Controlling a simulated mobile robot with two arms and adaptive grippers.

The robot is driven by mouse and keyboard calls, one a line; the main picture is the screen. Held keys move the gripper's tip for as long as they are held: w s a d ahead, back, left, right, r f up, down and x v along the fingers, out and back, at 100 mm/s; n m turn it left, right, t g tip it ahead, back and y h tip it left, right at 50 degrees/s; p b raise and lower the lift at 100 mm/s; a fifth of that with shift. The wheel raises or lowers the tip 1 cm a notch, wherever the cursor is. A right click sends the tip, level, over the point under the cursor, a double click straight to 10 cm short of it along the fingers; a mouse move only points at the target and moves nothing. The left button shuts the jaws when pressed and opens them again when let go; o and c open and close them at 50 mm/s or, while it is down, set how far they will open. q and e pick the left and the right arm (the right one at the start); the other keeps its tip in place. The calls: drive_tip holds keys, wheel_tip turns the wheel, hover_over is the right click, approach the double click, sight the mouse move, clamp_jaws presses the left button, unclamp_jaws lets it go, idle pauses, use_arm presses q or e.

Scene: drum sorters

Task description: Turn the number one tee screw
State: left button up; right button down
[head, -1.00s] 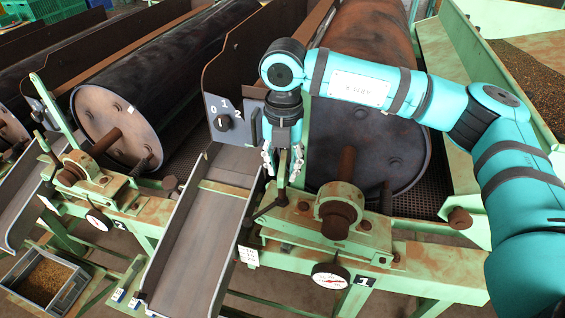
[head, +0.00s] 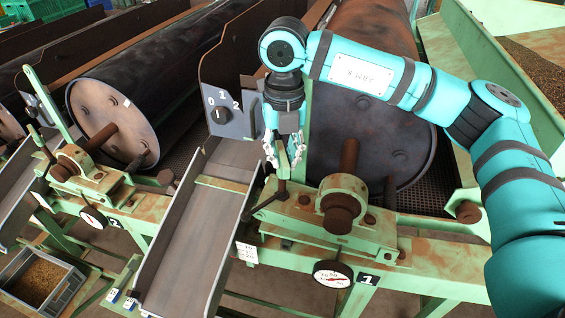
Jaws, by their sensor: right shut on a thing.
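A round dial (head: 331,274) hangs on the frame below the bearing (head: 341,204). My left gripper is not in view.
The rusty drum (head: 372,130) stands close behind my gripper. A metal chute (head: 190,235) slopes down on its left, and a dial panel marked 0, 1, 2 (head: 222,115) is up to the left. A second sorter with a dark drum (head: 115,120) stands farther left.

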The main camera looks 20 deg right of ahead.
drive_tip(key=n+b, duration=0.2)
drive_tip(key=shift+f+n, duration=0.25)
drive_tip(key=shift+n, duration=0.15)
drive_tip(key=n+b, duration=0.3)
drive_tip(key=shift+r+n, duration=0.1)
drive_tip(key=shift+n, duration=0.2)
drive_tip(key=n+b, duration=0.1)
drive_tip(key=n, duration=0.2)
drive_tip(key=shift+w+d+n+b, duration=0.1)
drive_tip(key=shift+n+b, duration=0.2)
drive_tip(key=n+b, duration=0.1)
drive_tip(key=n, duration=0.3)
drive_tip(key=shift+r+n, duration=0.1)
drive_tip(key=shift+n, duration=0.2)
drive_tip(key=n, duration=0.4)
drive_tip(key=shift+w+n, duration=0.15)
drive_tip(key=shift+n, duration=0.15)
drive_tip(key=n, duration=0.5)
drive_tip(key=shift+w, duration=0.1)
drive_tip(key=n, duration=0.5)
drive_tip(key=shift+w+n, duration=0.1)
drive_tip(key=shift+n, duration=2.3)
